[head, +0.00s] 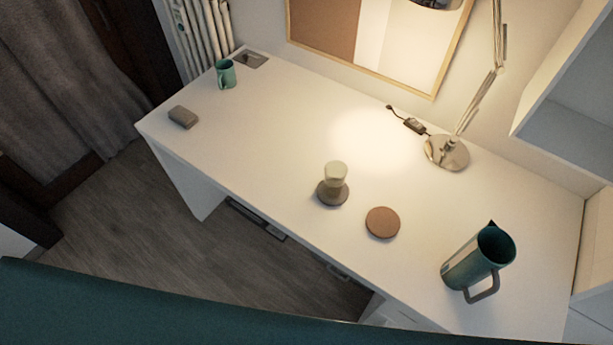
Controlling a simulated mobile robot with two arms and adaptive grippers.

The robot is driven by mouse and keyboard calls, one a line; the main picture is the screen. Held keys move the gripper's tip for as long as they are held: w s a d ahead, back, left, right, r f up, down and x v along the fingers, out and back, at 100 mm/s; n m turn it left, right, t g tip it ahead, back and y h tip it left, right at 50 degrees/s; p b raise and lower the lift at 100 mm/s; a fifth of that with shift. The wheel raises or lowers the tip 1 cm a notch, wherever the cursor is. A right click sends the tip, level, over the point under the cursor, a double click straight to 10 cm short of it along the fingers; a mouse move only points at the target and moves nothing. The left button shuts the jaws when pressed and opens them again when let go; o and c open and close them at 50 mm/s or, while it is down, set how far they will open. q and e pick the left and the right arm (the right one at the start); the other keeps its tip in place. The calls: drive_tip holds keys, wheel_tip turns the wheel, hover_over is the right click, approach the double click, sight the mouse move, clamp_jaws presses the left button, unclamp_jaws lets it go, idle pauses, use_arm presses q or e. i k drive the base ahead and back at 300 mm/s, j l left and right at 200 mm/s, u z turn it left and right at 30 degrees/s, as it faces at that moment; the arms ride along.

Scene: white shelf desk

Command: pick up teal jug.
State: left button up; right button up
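The teal jug (468,266) stands upright on the white desk (273,133) near its right end. It has a dark open top with a pointed spout at the back, and a grey handle (484,289) facing the front right. Nothing touches it. Neither of my grippers shows in the head view.
A round brown coaster (382,222) and a pale-topped object on a dark round base (333,190) lie left of the jug. A lamp (447,152) stands behind. A teal mug (226,74) and a small grey box (183,117) are at the far left.

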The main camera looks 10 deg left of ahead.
sight(492, 249)
drive_tip(key=z, duration=1.4)
drive_tip(key=k+j, duration=0.1)
drive_tip(key=j, duration=0.3)
drive_tip(key=j+z, duration=0.1)
drive_tip(key=j, duration=0.3)
drive_tip(key=k+j, duration=0.15)
drive_tip(key=j, duration=0.25)
drive_tip(key=k+j+z, duration=0.1)
drive_tip(key=j, duration=0.3)
drive_tip(key=k+j, duration=0.1)
drive_tip(key=j, duration=0.3)
